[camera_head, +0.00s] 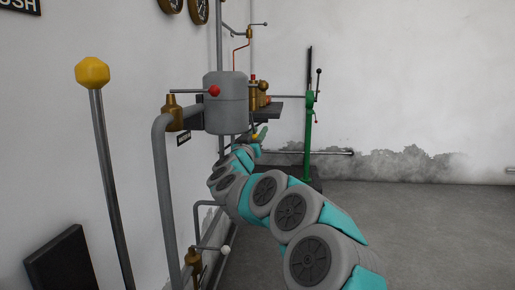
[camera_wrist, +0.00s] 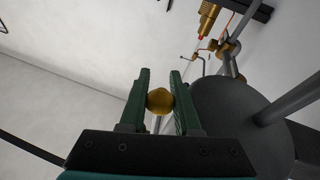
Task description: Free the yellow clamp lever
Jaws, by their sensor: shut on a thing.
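In the wrist view, my gripper (camera_wrist: 160,88) has its two green fingers shut on the yellow ball knob (camera_wrist: 159,101) of a lever. A short piece of thin rod shows below the knob; the rest is hidden by my gripper. In the head view, my gripper (camera_head: 260,136) is far off, just right of and below the grey tank, and a small spot of the yellow knob (camera_head: 254,136) shows there. I cannot tell how the lever is clamped. A separate tall lever with a big yellow knob (camera_head: 92,73) stands upright in the left foreground, apart from my gripper.
The grey tank (camera_head: 226,100) is close beside my gripper; its dark round end (camera_wrist: 240,115) fills the right of the wrist view. A red-knobbed lever (camera_head: 214,91), grey pipes (camera_head: 165,180) and a green stand (camera_head: 309,130) are nearby. The floor (camera_head: 430,230) at right is clear.

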